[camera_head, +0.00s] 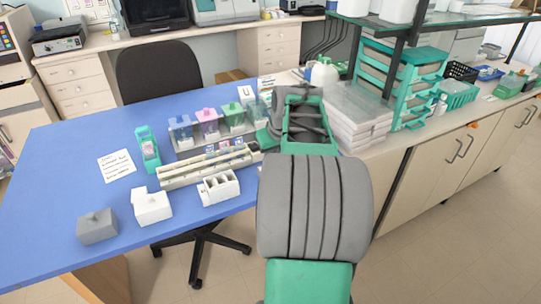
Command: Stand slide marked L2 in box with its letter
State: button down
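Several small slides (211,151) seem to lie or stand on the rack in front of the coloured jars; their marks are too small to read, so I cannot pick out L2. A white slotted box (219,187) with open compartments sits near the front edge of the blue table. My arm reaches over the table's right end. My gripper seems to be around its dark grey far end (267,138); its fingers cannot be made out.
Jars with blue (181,132), pink (207,124) and green (233,117) contents stand behind a long pale rack (205,168). A green holder (148,150) and a written sheet (118,166) are left of them. The table's left side is free.

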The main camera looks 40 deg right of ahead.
jog(key=shift+f, duration=0.3)
jog(key=c, duration=1.5)
grip_release()
jog(key=shift+o, duration=0.2)
jog(key=v, duration=0.7)
jog(key=shift+s+r+b, duration=0.2)
jog(key=shift+r+b, duration=0.1)
jog(key=shift+r, duration=0.05)
